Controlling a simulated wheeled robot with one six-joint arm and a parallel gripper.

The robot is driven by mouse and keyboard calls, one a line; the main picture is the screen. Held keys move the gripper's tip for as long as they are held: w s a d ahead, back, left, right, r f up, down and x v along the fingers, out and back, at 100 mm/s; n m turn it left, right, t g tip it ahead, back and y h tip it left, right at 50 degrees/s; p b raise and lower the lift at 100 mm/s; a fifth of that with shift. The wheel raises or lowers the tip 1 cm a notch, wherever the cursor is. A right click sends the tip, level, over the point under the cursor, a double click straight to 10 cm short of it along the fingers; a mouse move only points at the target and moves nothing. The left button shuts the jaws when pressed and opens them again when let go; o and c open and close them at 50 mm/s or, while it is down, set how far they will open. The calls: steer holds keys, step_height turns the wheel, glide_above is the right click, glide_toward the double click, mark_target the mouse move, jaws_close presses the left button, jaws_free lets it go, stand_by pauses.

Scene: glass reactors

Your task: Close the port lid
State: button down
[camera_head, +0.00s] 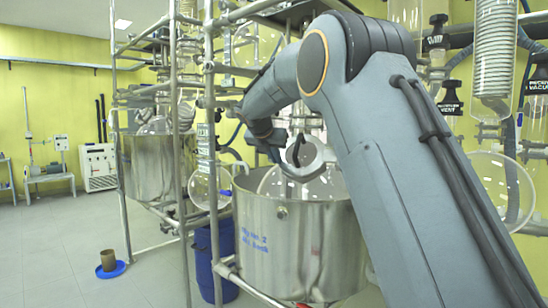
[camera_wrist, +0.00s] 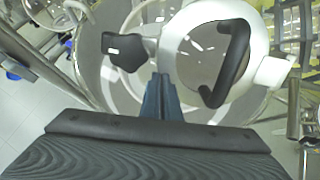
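The port lid (camera_wrist: 272,70) is a white ring around a clear middle, with a curved black handle (camera_wrist: 236,62) on its right side and a black knob (camera_wrist: 124,50) to its left in the wrist view. In the head view a pale ring (camera_head: 306,174) that looks like this lid stands tilted above the steel vessel, partly hidden by my arm. My gripper (camera_wrist: 160,80) has its dark blue fingers together, in front of the lid between knob and handle. Nothing shows between the fingers. I cannot tell whether they touch the ring.
The steel vessel (camera_head: 262,238) stands below the ring in a frame of metal pipes (camera_head: 211,130). Glass flasks (camera_head: 498,190) and a coiled condenser (camera_head: 496,45) are at the right. A blue drum (camera_head: 205,262) is by the frame. The floor at the left (camera_head: 55,250) is mostly clear.

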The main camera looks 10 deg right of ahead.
steer(key=a+v, duration=0.1)
steer(key=v, duration=1.3)
steer(key=s+d+f+m+g+y, duration=0.2)
steer(key=s+f+m, duration=0.55)
steer(key=f, duration=0.55)
steer(key=s+d+f+m+g+y, duration=0.1)
steer(key=s+d+f+m+g, duration=0.2)
steer(key=s+f+m, duration=0.75)
steer(key=s+f+m+g+y, duration=0.1)
steer(key=s+f+m, duration=0.4)
steer(key=s+f, duration=0.4)
steer(key=s+f+m+g+y, duration=0.1)
steer(key=s+f+m, duration=0.5)
steer(key=s+f, duration=0.3)
steer(key=s+d, duration=0.1)
steer(key=s, duration=0.3)
steer(key=shift+s+g, duration=0.35)
steer(key=shift+g, duration=0.05)
steer(key=shift+r, duration=0.1)
